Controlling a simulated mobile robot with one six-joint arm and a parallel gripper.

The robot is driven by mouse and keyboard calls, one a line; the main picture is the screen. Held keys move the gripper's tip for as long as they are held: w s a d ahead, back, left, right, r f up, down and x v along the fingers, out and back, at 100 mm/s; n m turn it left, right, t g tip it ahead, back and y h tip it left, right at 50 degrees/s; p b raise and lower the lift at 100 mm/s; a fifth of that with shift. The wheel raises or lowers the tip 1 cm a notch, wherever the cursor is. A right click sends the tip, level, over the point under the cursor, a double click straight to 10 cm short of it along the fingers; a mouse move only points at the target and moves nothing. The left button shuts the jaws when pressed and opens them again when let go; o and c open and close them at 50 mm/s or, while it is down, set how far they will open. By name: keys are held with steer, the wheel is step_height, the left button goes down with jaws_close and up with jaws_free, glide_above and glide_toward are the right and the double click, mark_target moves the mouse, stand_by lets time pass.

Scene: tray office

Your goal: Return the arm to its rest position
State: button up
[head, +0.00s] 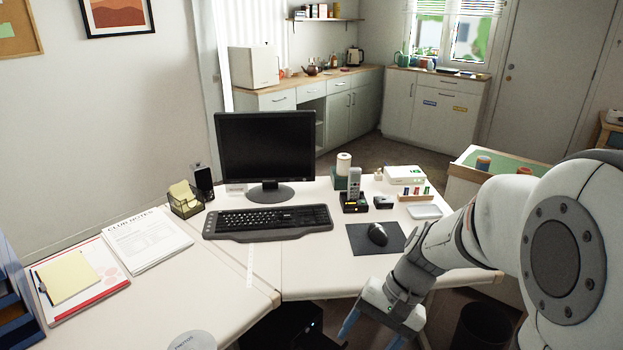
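My arm reaches in from the right side of the head view, with its large white joint close to the camera. My gripper (370,338) hangs pointing down at the bottom of the view, by the front edge of the desk (300,270) and below the mouse mat. Its two blue fingers stand apart, and I see nothing between them. The tips are close to the bottom of the picture.
The desk holds a monitor (266,147), keyboard (267,221), mouse (377,233) on a dark mat (362,245), phone in its dock (355,190) and white tray (424,211). A dark bin (482,328) stands below right. A green-topped cabinet (462,172) is behind my arm.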

steer(key=s+d+r+n+t+h+p, duration=0.2)
steer(key=r, duration=0.4)
steer(key=s+d+r+n+t+h+p, duration=0.2)
steer(key=d+r+h+p, duration=0.1)
steer(key=r, duration=0.4)
steer(key=shift+s+r+t+p, duration=0.15)
steer(key=shift+s+t+p, duration=0.15)
steer(key=shift+p, duration=0.05)
steer(key=shift+a, duration=0.1)
